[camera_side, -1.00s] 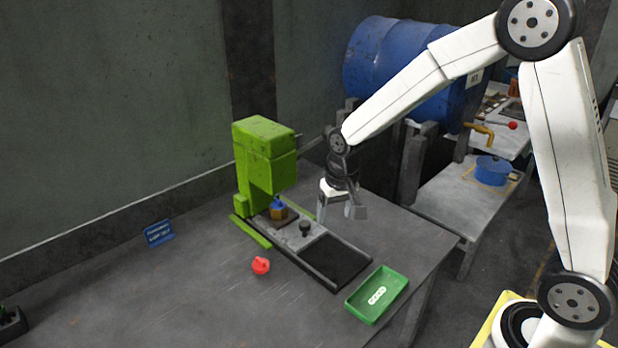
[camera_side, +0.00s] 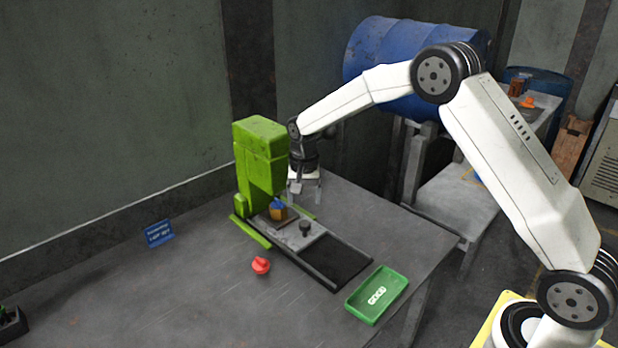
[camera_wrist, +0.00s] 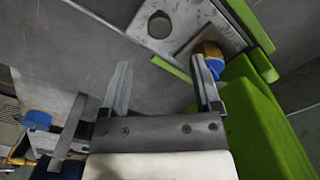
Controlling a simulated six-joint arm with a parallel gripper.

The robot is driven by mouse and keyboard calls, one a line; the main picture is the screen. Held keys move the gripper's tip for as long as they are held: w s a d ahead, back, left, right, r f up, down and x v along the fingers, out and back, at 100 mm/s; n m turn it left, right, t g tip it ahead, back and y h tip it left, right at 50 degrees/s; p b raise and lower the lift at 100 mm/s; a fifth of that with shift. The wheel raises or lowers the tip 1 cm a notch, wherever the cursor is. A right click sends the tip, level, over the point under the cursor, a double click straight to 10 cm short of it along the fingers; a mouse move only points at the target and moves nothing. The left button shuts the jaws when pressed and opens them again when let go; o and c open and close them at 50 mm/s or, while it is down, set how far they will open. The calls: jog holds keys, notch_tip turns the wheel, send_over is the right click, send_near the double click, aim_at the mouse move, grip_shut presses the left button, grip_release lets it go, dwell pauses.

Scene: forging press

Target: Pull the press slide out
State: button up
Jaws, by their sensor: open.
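The green press (camera_side: 262,160) stands on the dark table. Its grey slide plate (camera_side: 296,238) sits on dark rails, with a dark knob (camera_side: 305,228) on top near its front end. A brown block with a blue top (camera_side: 278,211) sits on the plate at the press. My gripper (camera_side: 304,196) is open and empty, pointing down beside the press and above the table, apart from the knob. In the wrist view, the fingers of my gripper (camera_wrist: 162,88) are spread. The knob (camera_wrist: 159,25) shows beyond them at the top, and the brown and blue block (camera_wrist: 212,58) shows by the right finger.
A green tray (camera_side: 377,295) lies at the table's right edge. A small red object (camera_side: 261,265) lies left of the rails. The dark bed (camera_side: 335,262) between the rails is empty.

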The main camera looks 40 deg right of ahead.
aim_at(304, 223)
jog(key=shift+f, duration=3.9)
grip_shut()
